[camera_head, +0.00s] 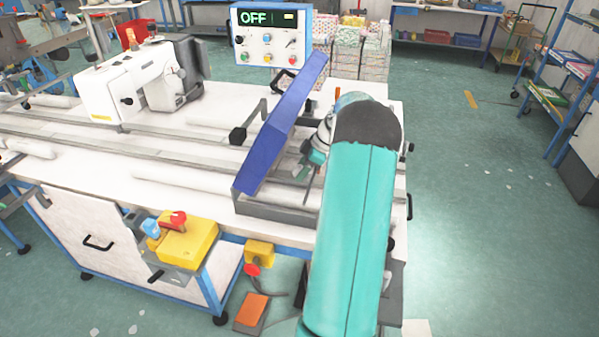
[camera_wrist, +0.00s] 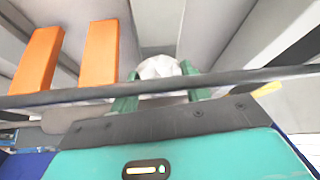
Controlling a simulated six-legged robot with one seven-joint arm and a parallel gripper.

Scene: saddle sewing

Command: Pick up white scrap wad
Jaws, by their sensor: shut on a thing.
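The white scrap wad (camera_wrist: 158,68) shows in the wrist view as a crumpled white lump between the green fingers of my gripper (camera_wrist: 160,88). The fingers are shut on it, one on each side. A dark bar crosses the view in front of the fingers and hides part of them. In the head view my gripper (camera_head: 314,160) is mostly hidden behind my teal arm, at the right end of the white worktable (camera_head: 190,184). I cannot make out the wad in the head view.
A tilted blue panel (camera_head: 284,122) stands just left of my gripper. A white sewing machine (camera_head: 140,82) and a control box reading OFF (camera_head: 270,38) are farther back. Two orange blocks (camera_wrist: 38,60) (camera_wrist: 98,54) show in the wrist view. Open floor (camera_head: 460,190) lies to the right.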

